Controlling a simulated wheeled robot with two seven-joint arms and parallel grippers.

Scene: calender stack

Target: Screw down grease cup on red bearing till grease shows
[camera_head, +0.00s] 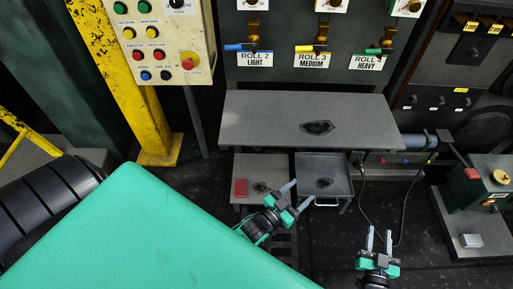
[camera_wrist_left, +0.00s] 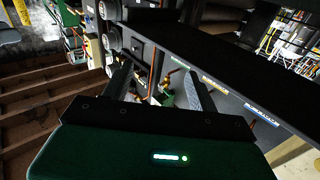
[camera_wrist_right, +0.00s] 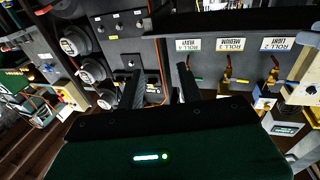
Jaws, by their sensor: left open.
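No part is clearly recognisable as a red bearing with a grease cup. A dark green housing (camera_head: 483,188) stands on the right and carries a small red block (camera_head: 472,174) and a round yellow-brass cap (camera_head: 501,177); I cannot tell whether these are the bearing and its cup. My left gripper (camera_head: 297,197) is open and empty, in front of the low grey stands. My right gripper (camera_head: 379,238) is open and empty, below and left of the green housing, apart from it. Both wrist views show separated fingers with nothing between them.
A grey bench (camera_head: 260,112) spans the middle. Brass valves (camera_head: 321,38) are on the panel behind. A yellow post (camera_head: 140,60) and a button box (camera_head: 160,35) stand left. Dark cables hang near the right gripper.

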